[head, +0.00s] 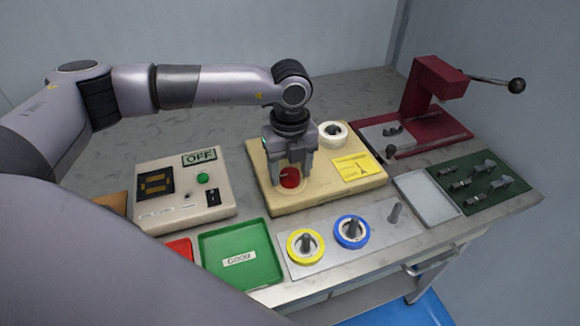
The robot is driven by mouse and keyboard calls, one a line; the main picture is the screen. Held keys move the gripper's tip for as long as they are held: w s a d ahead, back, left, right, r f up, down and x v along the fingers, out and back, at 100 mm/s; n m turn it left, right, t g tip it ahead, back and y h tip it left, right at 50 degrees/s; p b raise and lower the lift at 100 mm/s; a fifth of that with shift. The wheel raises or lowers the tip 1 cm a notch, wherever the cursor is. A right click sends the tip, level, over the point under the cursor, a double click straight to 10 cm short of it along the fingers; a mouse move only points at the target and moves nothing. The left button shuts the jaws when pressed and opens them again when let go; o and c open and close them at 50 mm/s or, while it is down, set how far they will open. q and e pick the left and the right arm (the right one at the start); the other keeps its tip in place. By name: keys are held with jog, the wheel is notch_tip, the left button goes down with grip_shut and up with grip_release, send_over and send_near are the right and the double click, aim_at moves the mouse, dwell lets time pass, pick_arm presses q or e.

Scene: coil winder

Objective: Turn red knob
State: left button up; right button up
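The red knob (290,179) is on the top of the cream winder box (335,196), near its left side. My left gripper (291,173) points down over the knob, with one finger on each side of it. The fingers are apart and the red of the knob shows between them. I cannot tell whether the fingertips touch it. The gripper hides part of the knob's far side. My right gripper is not in view.
A white spool (333,133) and a yellow label (359,168) are on the box. An OFF control panel (185,208) stands left. A green GOOD tray (240,275), yellow ring (293,254) and blue ring (342,237) are in front. A red press (424,88) stands right.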

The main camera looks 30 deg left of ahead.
pick_arm(q)
jog(key=c, duration=0.7)
